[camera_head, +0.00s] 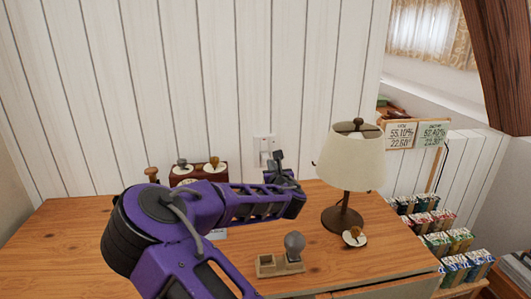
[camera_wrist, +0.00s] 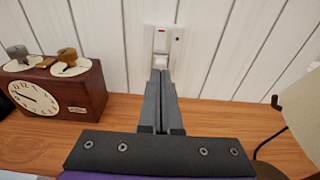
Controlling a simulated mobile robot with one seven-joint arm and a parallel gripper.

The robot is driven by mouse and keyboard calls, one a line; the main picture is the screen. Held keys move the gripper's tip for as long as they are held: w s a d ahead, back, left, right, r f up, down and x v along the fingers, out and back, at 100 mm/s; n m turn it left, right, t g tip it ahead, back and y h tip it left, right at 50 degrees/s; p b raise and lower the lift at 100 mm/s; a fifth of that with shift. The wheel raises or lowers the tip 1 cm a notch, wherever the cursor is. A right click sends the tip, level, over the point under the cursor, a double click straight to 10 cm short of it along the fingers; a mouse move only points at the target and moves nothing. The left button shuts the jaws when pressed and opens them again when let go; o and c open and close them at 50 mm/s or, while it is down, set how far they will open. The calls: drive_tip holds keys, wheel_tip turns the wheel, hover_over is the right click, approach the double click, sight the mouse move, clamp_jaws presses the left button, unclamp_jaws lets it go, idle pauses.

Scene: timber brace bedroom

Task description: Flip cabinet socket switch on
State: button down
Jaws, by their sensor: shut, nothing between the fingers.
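The white socket plate (camera_head: 264,142) is on the white plank wall above the cabinet top (camera_head: 75,228). In the wrist view the socket plate (camera_wrist: 153,42) shows a small red mark near its top and a pale rocker-like part lower down. My gripper (camera_head: 278,155) is at the wall end of my purple arm, in front of the plate. In the wrist view my gripper (camera_wrist: 161,73) has its two grey fingers together, with nothing between them. The tips overlap the plate's lower part and hide some of it. I cannot tell whether they touch it, or the switch position.
A brown clock box (camera_wrist: 60,92) with knobs stands left of the gripper. A table lamp (camera_head: 354,160) stands close on the right. A wooden tray (camera_head: 266,265) with a grey bulb and a small round dial (camera_head: 354,238) lie nearer the front.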

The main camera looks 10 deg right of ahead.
sight(265, 149)
drive_tip(key=w, duration=0.4)
drive_tip(key=w+f, duration=0.1)
drive_tip(key=w, duration=0.7)
drive_tip(key=shift+w+f, duration=0.25)
drive_tip(key=shift+w, duration=0.25)
drive_tip(key=shift+f, duration=0.1)
drive_tip(key=shift+w, duration=0.2)
